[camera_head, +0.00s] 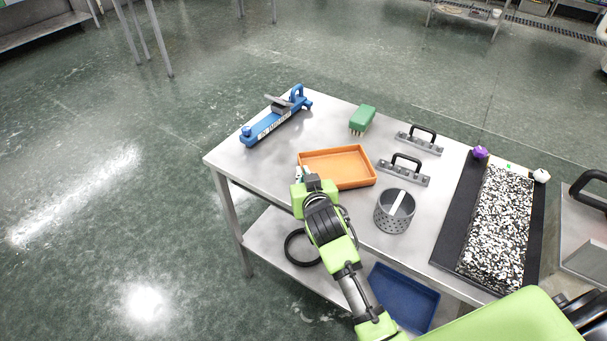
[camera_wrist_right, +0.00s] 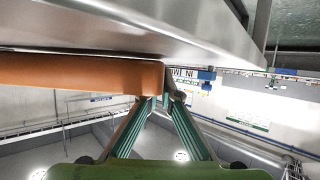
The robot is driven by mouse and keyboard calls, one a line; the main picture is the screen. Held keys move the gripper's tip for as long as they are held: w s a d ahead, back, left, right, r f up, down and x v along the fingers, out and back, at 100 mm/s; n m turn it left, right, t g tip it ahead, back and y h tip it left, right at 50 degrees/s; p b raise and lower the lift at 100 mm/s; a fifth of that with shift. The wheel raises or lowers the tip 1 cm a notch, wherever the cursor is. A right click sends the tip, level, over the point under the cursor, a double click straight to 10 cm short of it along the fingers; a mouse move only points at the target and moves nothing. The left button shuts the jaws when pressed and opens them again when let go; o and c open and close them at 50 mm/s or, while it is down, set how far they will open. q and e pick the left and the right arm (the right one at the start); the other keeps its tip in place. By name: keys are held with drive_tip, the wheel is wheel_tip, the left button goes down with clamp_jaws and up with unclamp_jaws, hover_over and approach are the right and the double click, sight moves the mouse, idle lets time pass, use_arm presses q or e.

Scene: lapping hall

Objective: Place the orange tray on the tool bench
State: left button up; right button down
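The orange tray (camera_head: 342,165) is level at the front left part of the steel bench (camera_head: 245,169), beside its front edge. In the right wrist view the tray (camera_wrist_right: 75,74) lies close against the steel surface (camera_wrist_right: 140,31); I cannot tell whether there is a thin gap. My right gripper (camera_head: 302,172) is at the tray's left side. Its teal fingers (camera_wrist_right: 160,100) come together on the tray's wall at the corner, one partly hidden by the tray. My left gripper is out of view.
Around the tray are a blue tool (camera_head: 265,127), a green brush (camera_head: 362,119), two black-handled bars (camera_head: 408,178) and a perforated metal cup (camera_head: 394,212). A black trough of speckled media (camera_head: 497,230) stands at right. A blue tray (camera_head: 402,297) is on the lower shelf.

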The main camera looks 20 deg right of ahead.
drive_tip(key=shift+f, duration=0.2)
drive_tip(key=c, duration=2.7)
unclamp_jaws()
drive_tip(key=shift+f, duration=0.15)
drive_tip(key=o, duration=0.4)
drive_tip(key=shift+s+r, duration=0.2)
drive_tip(key=shift+r, duration=0.05)
drive_tip(key=v, duration=1.1)
drive_tip(key=shift+s+a, duration=0.1)
drive_tip(key=shift+s, duration=0.2)
